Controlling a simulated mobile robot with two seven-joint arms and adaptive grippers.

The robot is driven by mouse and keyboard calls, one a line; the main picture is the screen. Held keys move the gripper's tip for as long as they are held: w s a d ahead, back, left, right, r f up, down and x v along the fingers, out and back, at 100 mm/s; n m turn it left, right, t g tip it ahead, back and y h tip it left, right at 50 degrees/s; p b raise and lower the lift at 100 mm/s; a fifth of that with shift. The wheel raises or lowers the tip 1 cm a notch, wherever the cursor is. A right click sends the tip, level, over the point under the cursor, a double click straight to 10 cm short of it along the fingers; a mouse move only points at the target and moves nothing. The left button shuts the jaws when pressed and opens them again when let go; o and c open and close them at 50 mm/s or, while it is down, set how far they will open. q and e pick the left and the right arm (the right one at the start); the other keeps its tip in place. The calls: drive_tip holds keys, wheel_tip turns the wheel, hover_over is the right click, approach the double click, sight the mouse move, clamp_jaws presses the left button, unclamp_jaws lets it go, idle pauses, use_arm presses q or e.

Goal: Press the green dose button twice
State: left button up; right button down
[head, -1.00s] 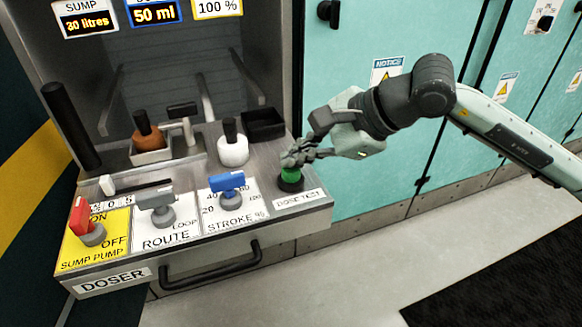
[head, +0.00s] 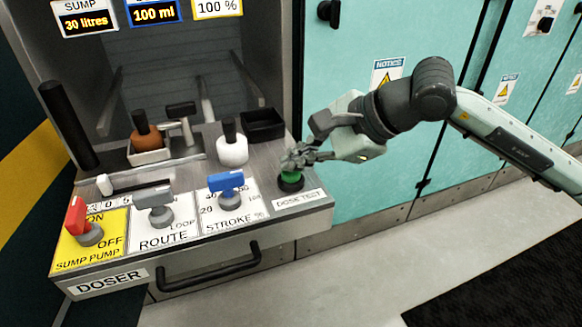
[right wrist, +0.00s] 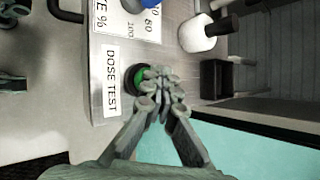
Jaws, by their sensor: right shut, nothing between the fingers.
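The green dose button (head: 291,177) sits in a dark ring at the right end of the doser panel, by the DOSE TEST label (head: 299,199). My right gripper (head: 290,163) is shut and empty, its fingertips at the top of the button. In the right wrist view the fingertips (right wrist: 158,90) overlap the button's edge, and part of the green button (right wrist: 139,76) shows beside them. I cannot tell whether they touch it. The middle display (head: 153,14) reads 100 ml.
The panel also carries a red sump pump knob (head: 76,215), a grey route knob (head: 154,197) and a blue stroke knob (head: 226,182). A white bottle with a black top (head: 232,150) and a black tray (head: 263,126) stand behind the button. Teal cabinets (head: 370,190) are on the right.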

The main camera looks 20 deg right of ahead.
sight(295, 173)
idle(0.3)
drive_tip(key=shift+r+p, duration=0.6)
drive_tip(key=shift+r, duration=0.4)
drive_tip(key=shift+r+p, duration=1.45)
drive_tip(key=shift+r, duration=1.1)
